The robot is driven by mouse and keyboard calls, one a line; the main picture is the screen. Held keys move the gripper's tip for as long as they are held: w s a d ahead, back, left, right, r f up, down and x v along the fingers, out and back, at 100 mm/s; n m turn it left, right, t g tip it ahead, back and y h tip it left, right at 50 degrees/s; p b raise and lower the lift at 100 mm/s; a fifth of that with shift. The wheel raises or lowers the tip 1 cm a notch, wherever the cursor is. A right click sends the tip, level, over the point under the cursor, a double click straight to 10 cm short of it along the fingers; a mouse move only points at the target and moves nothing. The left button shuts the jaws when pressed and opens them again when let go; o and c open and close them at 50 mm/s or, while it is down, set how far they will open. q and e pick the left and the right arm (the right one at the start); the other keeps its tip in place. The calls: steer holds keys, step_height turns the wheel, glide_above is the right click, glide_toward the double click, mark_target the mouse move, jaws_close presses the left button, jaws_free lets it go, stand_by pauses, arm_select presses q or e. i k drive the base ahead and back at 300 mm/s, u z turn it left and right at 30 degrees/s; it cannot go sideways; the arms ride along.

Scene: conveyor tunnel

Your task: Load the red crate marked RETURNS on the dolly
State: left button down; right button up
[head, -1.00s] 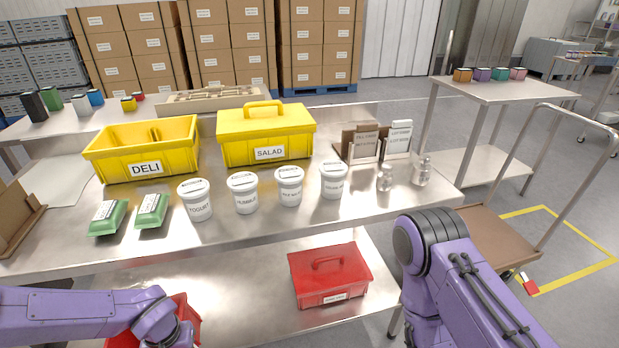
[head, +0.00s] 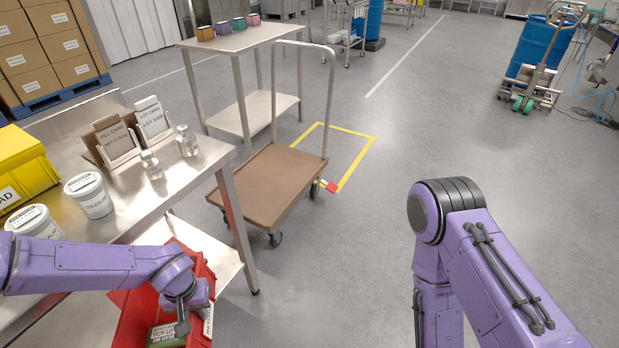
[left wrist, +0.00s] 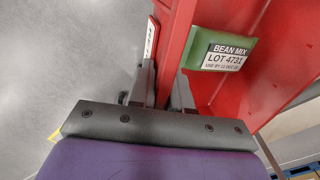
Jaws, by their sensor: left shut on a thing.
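The red crate (head: 128,318) shows at the lower left of the head view, in front of the steel table and partly hidden by my left arm. Its white label is cut short by the view angle. My left gripper (head: 184,312) is shut on the crate's wall; the left wrist view shows the wall between the fingers (left wrist: 163,92). A green BEAN MIX pack (left wrist: 222,50) lies inside the crate (left wrist: 285,60). The dolly (head: 268,185), with a bare brown deck and a metal push handle, stands right of the table. My right arm shows, but its gripper is out of view.
The steel table (head: 190,185) holds white tubs, card holders and shakers; its corner and leg stand between crate and dolly. A side table (head: 240,38) stands behind the dolly. Yellow floor tape (head: 357,160) lies beside the dolly.

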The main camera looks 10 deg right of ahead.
mark_target(273, 180)
steer(key=z, duration=1.65)
steer(key=i, duration=5)
steer(key=u, duration=3.6)
steer(key=i, duration=1.4)
